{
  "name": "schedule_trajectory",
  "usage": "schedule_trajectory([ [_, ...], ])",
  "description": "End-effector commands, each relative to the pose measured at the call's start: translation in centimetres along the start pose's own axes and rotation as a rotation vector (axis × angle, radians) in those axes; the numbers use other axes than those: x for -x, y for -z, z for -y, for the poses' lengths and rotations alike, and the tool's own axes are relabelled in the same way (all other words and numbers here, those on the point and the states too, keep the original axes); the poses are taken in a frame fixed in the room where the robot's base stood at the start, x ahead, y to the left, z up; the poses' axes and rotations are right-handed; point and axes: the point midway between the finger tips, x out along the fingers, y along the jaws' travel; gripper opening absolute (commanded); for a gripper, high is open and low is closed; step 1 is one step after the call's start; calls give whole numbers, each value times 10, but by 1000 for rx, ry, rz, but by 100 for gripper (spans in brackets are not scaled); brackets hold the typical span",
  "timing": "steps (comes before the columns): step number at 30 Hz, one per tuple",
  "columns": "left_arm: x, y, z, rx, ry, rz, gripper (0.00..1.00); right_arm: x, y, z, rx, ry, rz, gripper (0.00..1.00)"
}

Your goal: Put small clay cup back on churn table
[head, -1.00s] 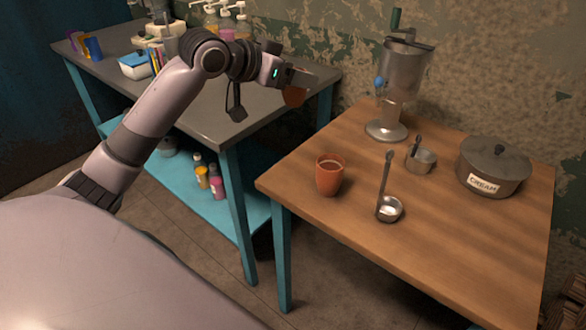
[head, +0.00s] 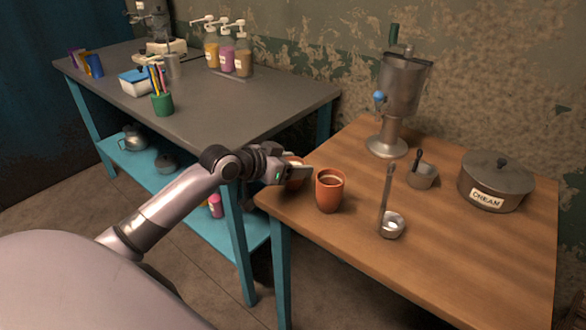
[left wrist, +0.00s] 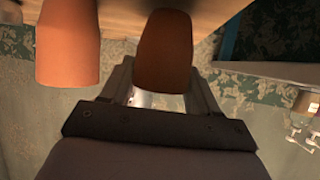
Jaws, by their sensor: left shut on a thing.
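My left gripper (head: 300,172) is shut on a small clay cup (head: 294,182), at the left edge of the wooden churn table (head: 430,265). The gripper hides much of this cup in the head view. In the left wrist view the held cup (left wrist: 164,52) sits between the fingers. A second, orange-brown clay cup (head: 330,192) stands upright on the table just right of the held cup. It also shows in the left wrist view (left wrist: 67,42), with a gap between the two. I cannot tell whether the held cup touches the table. My right gripper is out of view.
A ladle (head: 390,224), a small metal pot (head: 422,177), a lidded pot labelled cream (head: 497,182) and a metal churn (head: 402,90) stand on the wooden table. A grey table (head: 210,112) with pump bottles (head: 228,50) is at the left. The table's front right is clear.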

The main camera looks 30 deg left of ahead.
Motion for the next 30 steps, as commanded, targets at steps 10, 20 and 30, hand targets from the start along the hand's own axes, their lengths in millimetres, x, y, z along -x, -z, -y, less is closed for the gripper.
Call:
schedule_trajectory([
  [10, -4, -9, 0, 0, 1, -2, 21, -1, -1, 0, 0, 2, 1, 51],
  [20, -6, -12, 0, 0, 1, 0, 86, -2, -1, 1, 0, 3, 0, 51],
  [30, 3, -8, 1, 0, 2, -1, 86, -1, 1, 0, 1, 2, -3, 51],
])
